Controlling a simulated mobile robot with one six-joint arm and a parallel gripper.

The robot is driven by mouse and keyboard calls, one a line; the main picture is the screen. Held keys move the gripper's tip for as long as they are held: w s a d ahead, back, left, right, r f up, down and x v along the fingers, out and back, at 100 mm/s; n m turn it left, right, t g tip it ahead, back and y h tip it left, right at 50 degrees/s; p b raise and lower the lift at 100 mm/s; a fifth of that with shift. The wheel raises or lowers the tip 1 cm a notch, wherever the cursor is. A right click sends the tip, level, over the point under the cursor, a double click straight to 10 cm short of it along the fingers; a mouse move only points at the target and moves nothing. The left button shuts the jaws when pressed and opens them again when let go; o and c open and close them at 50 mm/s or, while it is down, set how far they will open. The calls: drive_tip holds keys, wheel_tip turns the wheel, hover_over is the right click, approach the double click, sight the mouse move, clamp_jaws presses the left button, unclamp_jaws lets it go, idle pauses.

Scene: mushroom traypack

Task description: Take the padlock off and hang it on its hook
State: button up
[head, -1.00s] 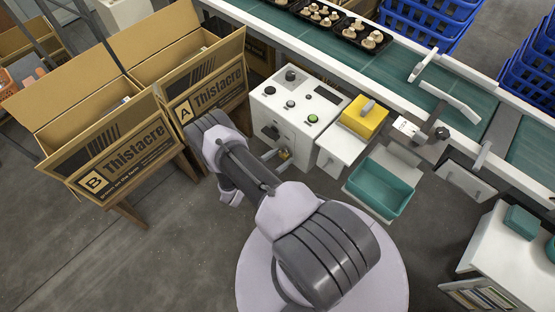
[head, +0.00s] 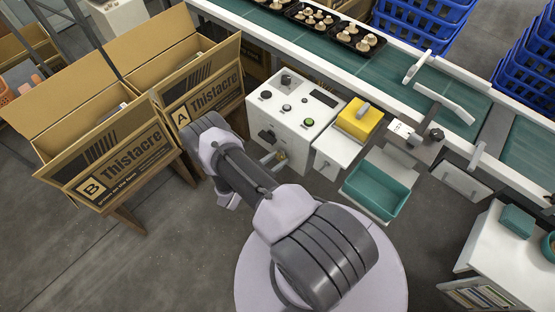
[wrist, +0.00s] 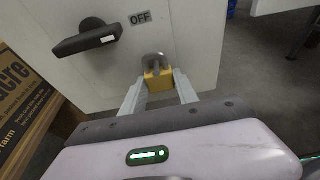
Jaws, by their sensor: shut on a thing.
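The padlock (wrist: 158,81) has a brass-yellow body and a grey shackle. In the wrist view it sits against the white cabinet front (wrist: 205,30), below and right of a black switch handle (wrist: 88,42) by an OFF label (wrist: 140,18). My gripper (wrist: 161,76) has a finger on each side of the padlock body and is shut on it. The shackle shows above the fingers at a grey fitting; whether it is still through it I cannot tell. In the head view the padlock (head: 282,155) is small at the cabinet's front. I cannot make out its hook.
The control cabinet (head: 318,137) has knobs and buttons on top. Cardboard boxes (head: 130,155) stand close left of my arm. A white side shelf (head: 335,152) with a yellow object (head: 359,122) and a teal bin (head: 375,192) are to the right. A conveyor (head: 360,65) runs behind.

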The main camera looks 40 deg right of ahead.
drive_tip(key=a, duration=0.7)
drive_tip(key=shift+s+a+b, duration=0.25)
drive_tip(key=shift+s+b, duration=0.05)
drive_tip(key=shift+b, duration=0.05)
idle(0.6)
